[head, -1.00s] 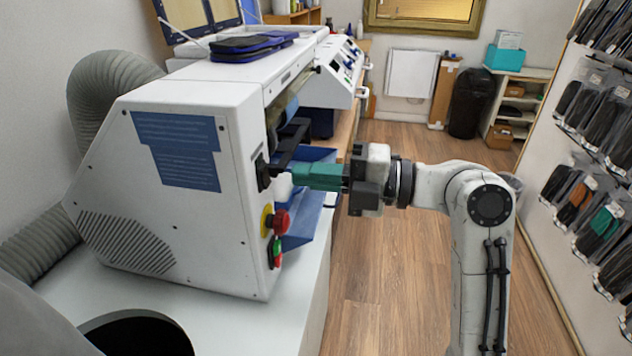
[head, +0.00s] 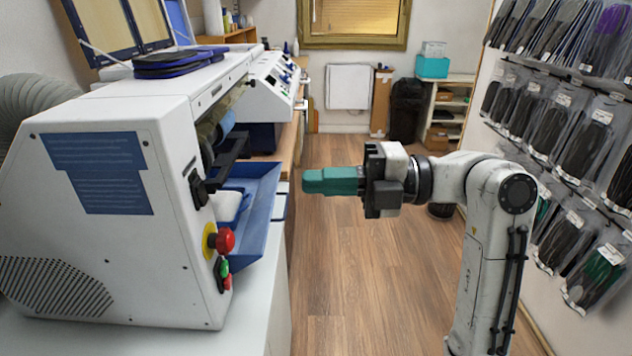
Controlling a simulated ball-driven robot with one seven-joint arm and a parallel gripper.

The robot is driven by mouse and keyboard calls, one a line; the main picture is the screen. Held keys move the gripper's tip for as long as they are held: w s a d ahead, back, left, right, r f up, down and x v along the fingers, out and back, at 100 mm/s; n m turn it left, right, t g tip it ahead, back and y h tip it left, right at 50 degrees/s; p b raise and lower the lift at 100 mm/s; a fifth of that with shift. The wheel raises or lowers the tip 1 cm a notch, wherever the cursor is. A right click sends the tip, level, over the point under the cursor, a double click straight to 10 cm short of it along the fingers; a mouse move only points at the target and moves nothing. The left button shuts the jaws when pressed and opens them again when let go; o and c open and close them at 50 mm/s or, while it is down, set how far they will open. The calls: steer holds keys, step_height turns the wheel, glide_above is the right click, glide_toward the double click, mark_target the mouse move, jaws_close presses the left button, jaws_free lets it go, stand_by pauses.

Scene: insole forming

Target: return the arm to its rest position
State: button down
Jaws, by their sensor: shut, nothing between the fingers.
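My gripper (head: 306,181), with teal fingers, is shut and empty. It points left and hovers in front of the white machine (head: 130,270), a short way right of the machine's blue tray (head: 262,215), apart from it. My arm's white links run right from the gripper and then down at the right of the view. The machine's black rocker switch (head: 197,188) and red emergency button (head: 224,240) face the gripper's side.
Open wooden floor (head: 360,280) lies below and behind the gripper. Bagged insoles hang on the right wall (head: 560,130), close to my arm. A second machine (head: 268,95), a black bin (head: 406,108) and a shelf (head: 446,110) stand farther back.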

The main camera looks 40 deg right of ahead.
stand_by(0.3)
steer(key=s+a+f+m+g+h, duration=0.15)
steer(key=f+m+h, duration=0.25)
steer(key=f+m, duration=0.75)
steer(key=s+a+f+m+g+h, duration=0.1)
steer(key=s+f+m+h, duration=0.35)
steer(key=f, duration=1.15)
steer(key=s+d+f+m+g+h, duration=0.2)
steer(key=s+f+m, duration=0.4)
steer(key=s, duration=0.3)
steer(key=s+d+f+m+g+h+p, duration=0.1)
steer(key=s+d+f+m+g+h, duration=0.1)
steer(key=s+f+m+g+h, duration=0.2)
steer(key=s+f+m+g, duration=0.1)
steer(key=s+f+m, duration=0.2)
steer(key=s, duration=0.3)
steer(key=shift+d+f, duration=0.25)
steer(key=shift+f, duration=0.1)
steer(key=c, duration=1.8)
jaws_free()
